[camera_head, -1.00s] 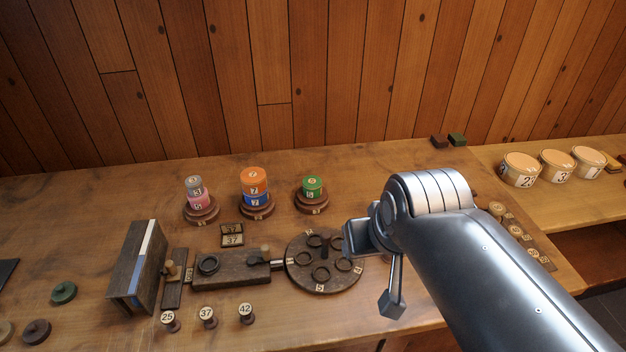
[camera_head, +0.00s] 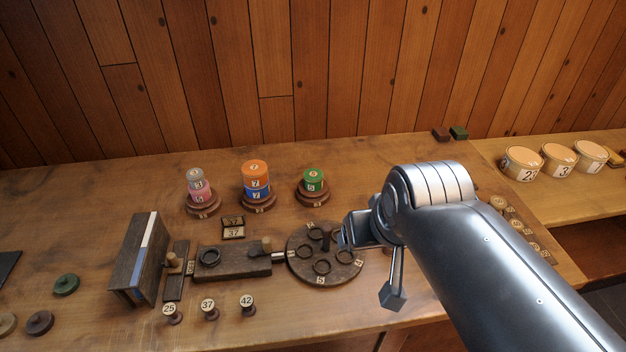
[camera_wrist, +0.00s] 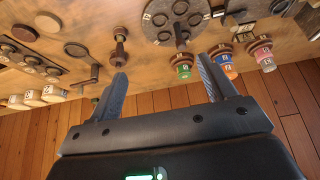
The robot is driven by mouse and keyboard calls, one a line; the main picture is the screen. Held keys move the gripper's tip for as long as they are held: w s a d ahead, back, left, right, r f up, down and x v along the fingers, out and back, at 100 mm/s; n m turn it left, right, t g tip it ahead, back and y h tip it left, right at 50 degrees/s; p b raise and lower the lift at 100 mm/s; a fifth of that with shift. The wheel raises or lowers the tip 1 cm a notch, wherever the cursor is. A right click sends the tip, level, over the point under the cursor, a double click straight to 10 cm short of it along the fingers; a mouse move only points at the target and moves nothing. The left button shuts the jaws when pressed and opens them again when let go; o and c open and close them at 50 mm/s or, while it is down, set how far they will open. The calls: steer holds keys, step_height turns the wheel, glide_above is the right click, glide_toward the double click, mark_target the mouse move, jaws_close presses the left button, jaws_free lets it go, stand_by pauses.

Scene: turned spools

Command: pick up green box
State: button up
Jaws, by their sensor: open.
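The green box (camera_head: 458,132) is a small dark block at the back edge of the table, against the wooden wall in the head view. My gripper (camera_head: 371,262) hangs over the right front part of the table, well in front of the box and to its left, not touching it. In the wrist view my gripper (camera_wrist: 163,72) has its two fingers spread with nothing held between them. A small greenish patch beside the left finger there may be the box, mostly hidden.
A dark red-brown block (camera_head: 440,134) sits just left of the green box. A green spool (camera_head: 313,180), an orange-blue stack (camera_head: 256,180) and a pink-grey stack (camera_head: 198,187) stand on round bases. A round plate with rings (camera_head: 325,254) lies near my gripper. Cream tins (camera_head: 522,163) stand right.

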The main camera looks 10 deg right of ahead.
steer(key=shift+w, duration=0.1)
steer(key=m+g, duration=0.1)
steer(key=m, duration=0.1)
glide_above(313, 174)
steer(key=s, duration=0.4)
step_height(313, 174, down, 9)
steer(key=shift+h, duration=0.4)
steer(key=x, duration=1)
steer(key=shift+w+a+f, duration=0.15)
steer(key=shift+w+a, duration=0.05)
steer(key=shift+a, duration=0.1)
steer(key=c, duration=1.1)
